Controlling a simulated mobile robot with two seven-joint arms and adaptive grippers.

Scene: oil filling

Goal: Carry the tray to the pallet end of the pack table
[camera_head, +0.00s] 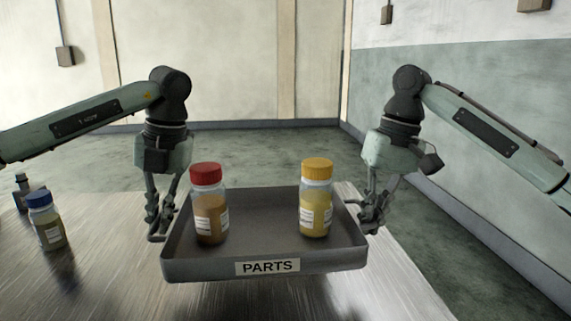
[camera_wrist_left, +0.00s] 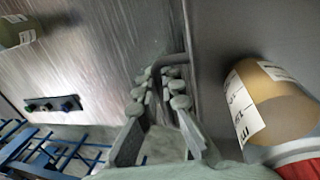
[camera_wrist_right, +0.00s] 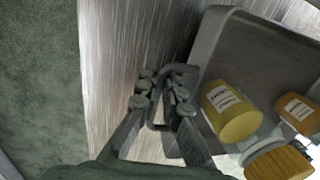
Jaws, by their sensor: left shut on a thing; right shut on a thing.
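The grey tray (camera_head: 190,267) with a PARTS label is level, and it appears to be held above the metal table. A red-capped bottle (camera_head: 209,208) stands upright at its left, and a yellow-capped bottle (camera_head: 315,205) stands upright at its right. My left gripper (camera_head: 158,222) is shut on the tray's left handle, which also shows in the left wrist view (camera_wrist_left: 172,60). My right gripper (camera_head: 371,214) is shut on the right handle, also seen in the right wrist view (camera_wrist_right: 165,98). The pallet is not recognisable in these views.
The pack table (camera_head: 110,262) is brushed metal. A blue-capped bottle (camera_head: 47,222) stands on it at the left, near a small dark fixture (camera_head: 22,185). Blue framework (camera_wrist_left: 50,150) shows beyond the table edge in the left wrist view. The table right of the tray looks clear.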

